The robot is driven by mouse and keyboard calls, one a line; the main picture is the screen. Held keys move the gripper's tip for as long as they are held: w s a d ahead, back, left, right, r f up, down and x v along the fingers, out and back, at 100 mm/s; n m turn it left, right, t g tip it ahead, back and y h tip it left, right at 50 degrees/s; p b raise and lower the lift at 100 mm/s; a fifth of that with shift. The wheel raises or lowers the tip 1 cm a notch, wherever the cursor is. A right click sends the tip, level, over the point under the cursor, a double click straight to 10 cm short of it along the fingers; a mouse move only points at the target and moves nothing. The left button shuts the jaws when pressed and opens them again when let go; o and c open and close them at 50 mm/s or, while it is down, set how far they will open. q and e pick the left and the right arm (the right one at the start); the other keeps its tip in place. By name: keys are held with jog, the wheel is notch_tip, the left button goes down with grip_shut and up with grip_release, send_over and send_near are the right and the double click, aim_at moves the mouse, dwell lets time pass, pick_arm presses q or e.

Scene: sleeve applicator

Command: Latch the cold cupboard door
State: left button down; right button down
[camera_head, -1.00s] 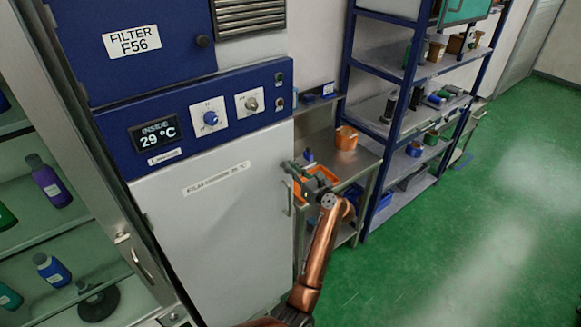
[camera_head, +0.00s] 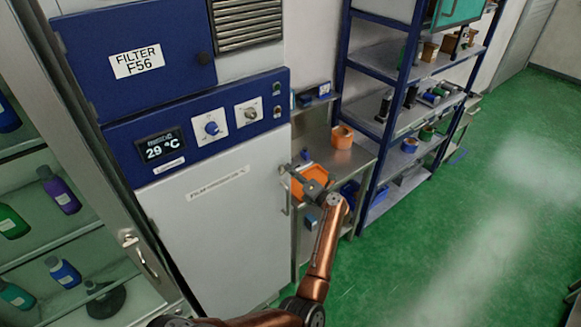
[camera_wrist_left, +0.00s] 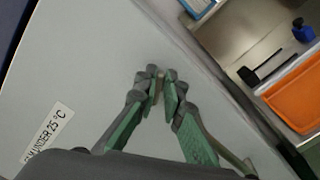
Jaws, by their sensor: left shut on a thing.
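The cold cupboard door (camera_head: 215,235) is the white door under the blue control panel. It looks about flush with the cabinet front, but a small gap cannot be ruled out. Its pale handle (camera_head: 285,197) is upright near the right edge. My left gripper (camera_head: 297,176) is at this handle, reaching in from the right front. In the left wrist view, the green-padded fingers (camera_wrist_left: 158,88) are closed together in front of the white door face (camera_wrist_left: 85,70), with a thin beige piece between the tips, apparently the handle. The fingers hide most of it. My right gripper is not in view.
The display (camera_head: 161,149) reads 29 °C. A glass-fronted cabinet (camera_head: 130,240) with bottles stands at left. A steel table (camera_head: 345,158) with an orange tray (camera_head: 312,178) stands close right of the door. Beyond is a blue shelf rack (camera_head: 372,110). Green floor (camera_head: 470,240) is free at right.

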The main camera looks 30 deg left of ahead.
pick_arm(q)
jog(key=m+p, duration=0.1)
jog(key=m, duration=0.1)
jog(key=m+p, duration=0.1)
jog(key=m, duration=0.1)
jog(key=m+p, duration=0.1)
jog(key=shift+w+d+f+m, duration=0.1)
jog(key=shift+w+f+m, duration=0.05)
jog(key=shift+f+m, duration=0.25)
dwell(0.4)
jog(key=c, duration=2)
grip_release()
jog(key=shift+c, duration=0.2)
notch_tip(320, 180, up, 9)
jog(key=shift+r, duration=0.4)
